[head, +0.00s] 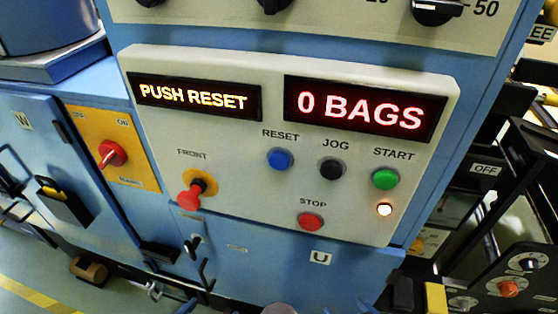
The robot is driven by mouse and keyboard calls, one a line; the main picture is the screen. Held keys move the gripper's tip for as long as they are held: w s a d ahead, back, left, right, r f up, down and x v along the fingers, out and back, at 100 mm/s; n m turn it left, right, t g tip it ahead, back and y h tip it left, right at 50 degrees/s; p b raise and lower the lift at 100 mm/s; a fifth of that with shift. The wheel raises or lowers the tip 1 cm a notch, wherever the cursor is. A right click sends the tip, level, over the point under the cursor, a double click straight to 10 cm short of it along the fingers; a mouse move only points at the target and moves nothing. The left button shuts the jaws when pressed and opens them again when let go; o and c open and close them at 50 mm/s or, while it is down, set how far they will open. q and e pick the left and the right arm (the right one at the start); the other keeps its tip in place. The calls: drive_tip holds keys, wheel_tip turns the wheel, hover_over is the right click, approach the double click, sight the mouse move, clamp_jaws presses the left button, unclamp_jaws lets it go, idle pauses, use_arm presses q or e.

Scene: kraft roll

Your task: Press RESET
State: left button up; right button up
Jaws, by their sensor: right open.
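The blue RESET button (280,159) is on the pale control panel (240,215), under its printed label and left of the black JOG button (331,169). Nothing covers it. The left display (194,96) reads "PUSH RESET" and the right display (366,109) reads "0 BAGS". My right gripper (419,290) appears low in the picture, right of the panel's lower edge. It is open, apart from the RESET button, with little of it showing. My left gripper is not in view.
The green START button (385,179), a lit white lamp (384,210) and the red STOP button (310,221) share the panel. A red FRONT knob (189,197) sticks out at left. A red rotary switch (112,153) is farther left. Black machine parts crowd the right.

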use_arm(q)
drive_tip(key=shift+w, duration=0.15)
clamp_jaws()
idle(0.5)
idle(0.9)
